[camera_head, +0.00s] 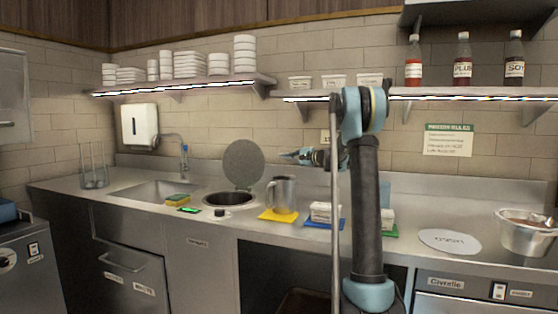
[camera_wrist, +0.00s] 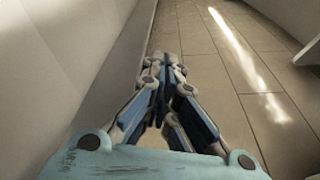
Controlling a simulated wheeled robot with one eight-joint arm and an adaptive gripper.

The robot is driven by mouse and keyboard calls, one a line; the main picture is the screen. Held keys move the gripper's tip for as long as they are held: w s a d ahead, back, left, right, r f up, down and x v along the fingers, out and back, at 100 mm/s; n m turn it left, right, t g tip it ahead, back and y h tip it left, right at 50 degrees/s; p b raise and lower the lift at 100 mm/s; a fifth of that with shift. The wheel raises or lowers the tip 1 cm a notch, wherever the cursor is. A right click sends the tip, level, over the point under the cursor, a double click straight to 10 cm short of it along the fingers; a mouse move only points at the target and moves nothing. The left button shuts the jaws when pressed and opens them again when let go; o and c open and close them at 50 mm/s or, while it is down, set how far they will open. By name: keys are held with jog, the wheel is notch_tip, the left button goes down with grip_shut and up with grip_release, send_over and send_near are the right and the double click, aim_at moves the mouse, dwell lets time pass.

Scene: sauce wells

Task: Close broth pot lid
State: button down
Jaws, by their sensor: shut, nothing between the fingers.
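The broth pot lid (camera_head: 243,164) is a round grey disc. It stands up on edge, open, at the back of the broth pot (camera_head: 231,199), a round well sunk in the steel counter with its dark inside showing. My gripper (camera_head: 284,155) points left and is to the right of the lid, above the counter, with a small gap between them in the picture. In the wrist view my gripper (camera_wrist: 161,60) has its fingertips together with nothing between them. The lid and the pot do not show in the wrist view.
A metal pitcher (camera_head: 283,194) stands on a yellow mat right of the pot. A sponge (camera_head: 178,199) and a black knob (camera_head: 219,212) are near the pot's left and front. The sink (camera_head: 155,190) is farther left. A shelf (camera_head: 190,86) with white dishes hangs above.

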jog(key=w+a, duration=0.1)
jog(key=a, duration=1)
jog(key=shift+w+r, duration=0.25)
jog(key=shift+r, duration=0.1)
jog(key=shift+d, duration=0.1)
